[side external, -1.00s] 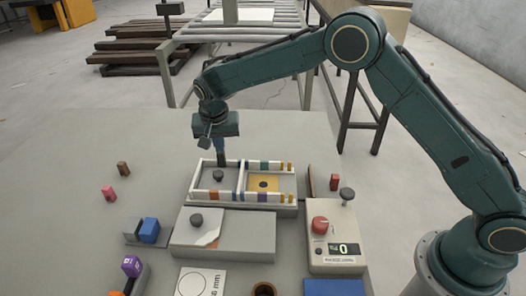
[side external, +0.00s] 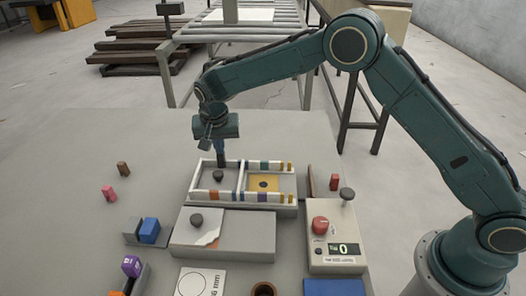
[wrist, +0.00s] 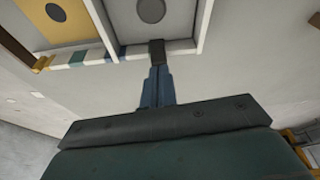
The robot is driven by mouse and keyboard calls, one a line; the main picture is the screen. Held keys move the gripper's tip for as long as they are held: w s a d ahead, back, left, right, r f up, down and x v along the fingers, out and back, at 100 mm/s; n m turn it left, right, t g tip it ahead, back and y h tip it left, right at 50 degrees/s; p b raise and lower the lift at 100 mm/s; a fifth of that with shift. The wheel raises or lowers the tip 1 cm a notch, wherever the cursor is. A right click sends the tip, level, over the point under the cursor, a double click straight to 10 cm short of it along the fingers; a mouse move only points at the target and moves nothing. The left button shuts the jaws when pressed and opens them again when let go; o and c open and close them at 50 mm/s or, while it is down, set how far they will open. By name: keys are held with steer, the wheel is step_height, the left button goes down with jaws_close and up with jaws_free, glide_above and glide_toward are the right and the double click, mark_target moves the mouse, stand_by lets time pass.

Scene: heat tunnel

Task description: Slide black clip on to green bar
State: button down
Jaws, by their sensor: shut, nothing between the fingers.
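My gripper (side external: 220,150) points down at the far rail of the white two-part frame (side external: 192,182), on its left section. In the wrist view my gripper (wrist: 157,78) has its narrow blue fingers together, with nothing between them. A dark block (wrist: 157,52), apparently the black clip, sits on the rail right at the fingertips; I cannot tell whether they touch it. The green bar (side external: 264,164) is a teal band on the same rail, to the right of the fingers. It also shows in the wrist view (wrist: 77,59), to the left of the fingers.
The frame holds a grey panel and a yellow panel (side external: 255,182), each with a dark knob. A grey block (side external: 253,236) stands in front, and a control box (side external: 345,225) with a red knob stands to the right. Small coloured blocks lie left. The table behind the frame is clear.

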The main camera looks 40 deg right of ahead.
steer(key=shift+r, duration=1.45)
steer(key=shift+r, duration=0.15)
steer(key=v, duration=1.3)
steer(key=shift+r, duration=0.25)
steer(key=shift+s, duration=0.15)
